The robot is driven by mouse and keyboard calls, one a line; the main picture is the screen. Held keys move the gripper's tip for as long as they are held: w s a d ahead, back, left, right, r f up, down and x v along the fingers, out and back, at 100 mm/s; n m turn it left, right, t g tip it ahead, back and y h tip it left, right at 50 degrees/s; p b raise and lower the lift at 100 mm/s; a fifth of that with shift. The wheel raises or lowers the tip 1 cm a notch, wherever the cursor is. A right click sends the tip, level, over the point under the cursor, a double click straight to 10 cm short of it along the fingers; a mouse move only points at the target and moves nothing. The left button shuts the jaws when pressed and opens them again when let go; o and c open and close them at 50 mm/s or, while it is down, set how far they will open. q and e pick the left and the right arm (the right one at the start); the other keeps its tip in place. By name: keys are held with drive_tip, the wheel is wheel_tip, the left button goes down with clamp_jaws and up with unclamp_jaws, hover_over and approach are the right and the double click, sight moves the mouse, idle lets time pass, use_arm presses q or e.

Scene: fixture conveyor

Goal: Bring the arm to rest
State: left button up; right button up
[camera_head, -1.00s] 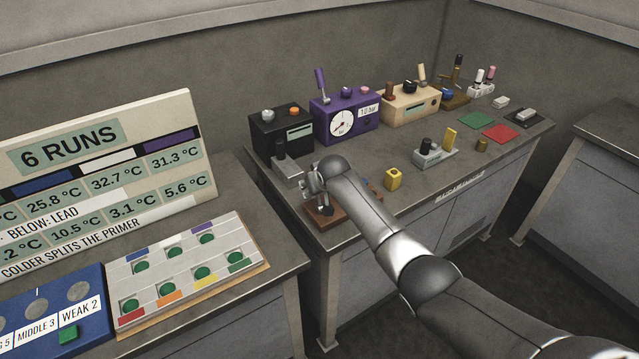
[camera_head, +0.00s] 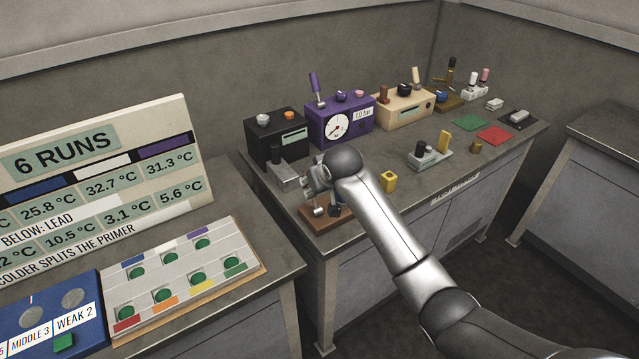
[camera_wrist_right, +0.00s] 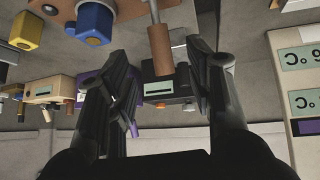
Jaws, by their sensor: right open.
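My right arm reaches in from the lower right in the head view. My right gripper (camera_head: 318,178) is above the front left corner of the far bench, partly hidden by its own wrist. In the right wrist view the two dark fingers stand wide apart. A brown cylindrical handle (camera_wrist_right: 161,50) shows in the gap between the fingertips, with space on both sides. The wooden block (camera_head: 327,219) with metal parts lies below the gripper in the head view. My left gripper is not in view.
A black box (camera_head: 277,137), purple gauge box (camera_head: 340,123) and cream box (camera_head: 405,107) line the bench's back. A yellow block (camera_head: 389,181) and grey lever unit (camera_head: 429,157) stand to the right. A board reading 6 RUNS (camera_head: 63,147) stands left.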

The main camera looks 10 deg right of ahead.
drive_tip(key=shift+s+r, duration=0.25)
drive_tip(key=shift+r, duration=0.05)
drive_tip(key=s+f+g, duration=0.1)
drive_tip(key=s+f, duration=0.7)
drive_tip(key=s, duration=0.2)
drive_tip(key=s+d+f+g, duration=0.2)
drive_tip(key=s+d, duration=0.1)
drive_tip(key=s, duration=1.3)
drive_tip(key=s+d+f+g, duration=0.2)
drive_tip(key=s, duration=1.5)
wheel_tip(320, 180, down, 28)
drive_tip(key=b, duration=0.2)
drive_tip(key=s+d+f+g+b, duration=0.1)
drive_tip(key=s+d+f+g, duration=0.1)
drive_tip(key=s+f, duration=1.6)
drive_tip(key=shift+d+f+h+b, duration=0.25)
drive_tip(key=shift+d+h+b, duration=0.1)
drive_tip(key=shift+d, duration=0.15)
